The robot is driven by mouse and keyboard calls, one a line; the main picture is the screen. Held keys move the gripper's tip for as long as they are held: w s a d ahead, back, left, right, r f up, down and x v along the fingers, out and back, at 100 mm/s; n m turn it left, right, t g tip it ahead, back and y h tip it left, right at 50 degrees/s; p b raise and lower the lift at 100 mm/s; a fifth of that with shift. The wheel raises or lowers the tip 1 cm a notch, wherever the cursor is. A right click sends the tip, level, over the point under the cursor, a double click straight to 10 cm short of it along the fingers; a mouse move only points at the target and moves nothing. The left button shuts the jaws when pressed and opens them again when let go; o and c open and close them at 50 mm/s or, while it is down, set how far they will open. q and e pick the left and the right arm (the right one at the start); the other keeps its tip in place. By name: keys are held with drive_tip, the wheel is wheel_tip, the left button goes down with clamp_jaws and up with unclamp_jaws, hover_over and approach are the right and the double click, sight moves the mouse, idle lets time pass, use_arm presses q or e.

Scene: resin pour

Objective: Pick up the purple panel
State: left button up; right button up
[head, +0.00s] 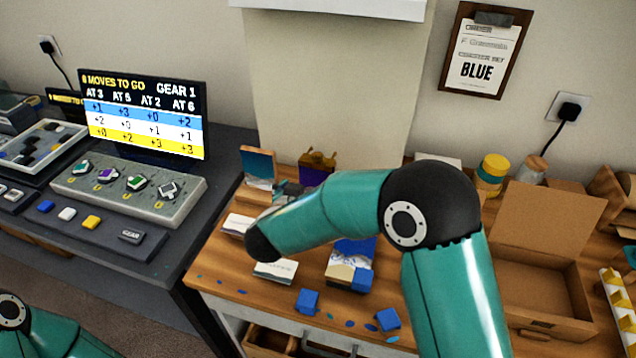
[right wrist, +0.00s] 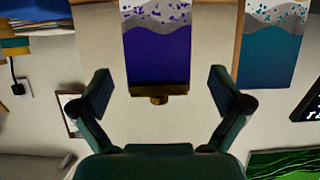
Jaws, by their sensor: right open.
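The purple panel (head: 314,176) stands upright at the back of the wooden table, partly hidden by my right arm, with a brass-coloured piece at its top. In the right wrist view, which looks upside down, the purple panel (right wrist: 157,55) has a grey and white speckled band and the brass piece at its edge. My left gripper is out of view.
A teal panel (head: 258,165) stands left of the purple one. A blue and white panel (head: 352,262) and blue blocks (head: 307,301) lie in front. An open cardboard box (head: 545,250) is at right. A screen (head: 145,115) and control console (head: 128,190) are at left.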

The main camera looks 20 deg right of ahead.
sight(316, 182)
drive_tip(key=shift+p+x, duration=0.45)
drive_tip(key=shift+x, duration=3.25)
drive_tip(key=shift+s+d, duration=0.1)
drive_tip(key=shift+s, duration=0.05)
drive_tip(key=c, duration=0.8)
drive_tip(key=shift+c, duration=0.2)
